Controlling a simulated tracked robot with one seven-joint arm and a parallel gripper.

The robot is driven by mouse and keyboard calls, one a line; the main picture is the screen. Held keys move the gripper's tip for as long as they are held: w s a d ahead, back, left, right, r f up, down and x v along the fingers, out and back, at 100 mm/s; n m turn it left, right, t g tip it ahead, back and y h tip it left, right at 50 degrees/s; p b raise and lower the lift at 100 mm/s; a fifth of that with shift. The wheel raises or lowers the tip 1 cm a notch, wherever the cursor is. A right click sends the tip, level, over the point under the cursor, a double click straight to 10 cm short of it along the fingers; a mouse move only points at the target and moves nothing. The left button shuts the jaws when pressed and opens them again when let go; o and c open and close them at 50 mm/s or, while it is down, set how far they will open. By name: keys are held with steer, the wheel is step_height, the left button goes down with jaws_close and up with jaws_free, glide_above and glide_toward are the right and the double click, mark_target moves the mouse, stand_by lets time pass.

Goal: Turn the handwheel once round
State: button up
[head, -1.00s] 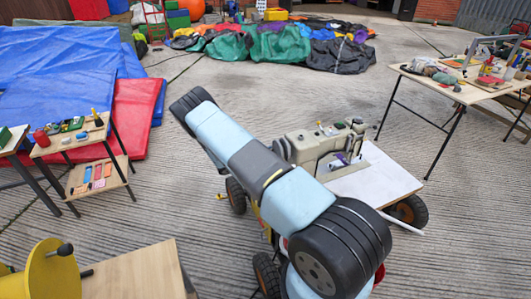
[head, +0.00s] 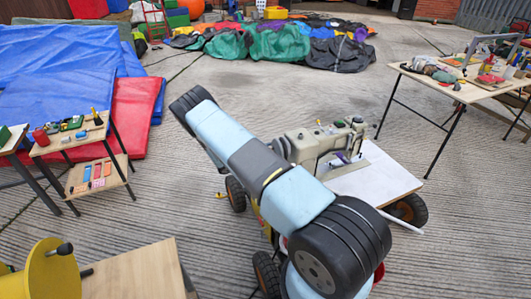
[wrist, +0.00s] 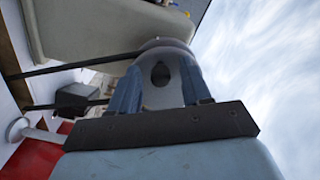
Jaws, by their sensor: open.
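A beige sewing machine (head: 325,142) stands on a white board on a wheeled cart in the head view. A dark round handwheel (head: 282,148) is at its left end, close beside my arm. In the wrist view, my gripper (wrist: 162,64) is open, with blue fingers on either side of a pale grey rounded shape. The beige machine body (wrist: 90,25) fills the wrist view's upper left. My arm hides the gripper in the head view, and contact with the wheel cannot be told.
The white board (head: 375,180) extends right of the machine. A table with tools (head: 470,95) stands at right, small tables (head: 70,140) at left, and a yellow drum with a crank (head: 45,270) at lower left. Heaped fabric (head: 290,45) lies behind. Concrete between is clear.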

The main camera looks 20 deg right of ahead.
steer(key=shift+a, duration=0.1)
steer(key=a, duration=1.3)
steer(key=shift+a, duration=0.3)
steer(key=shift+f, duration=0.1)
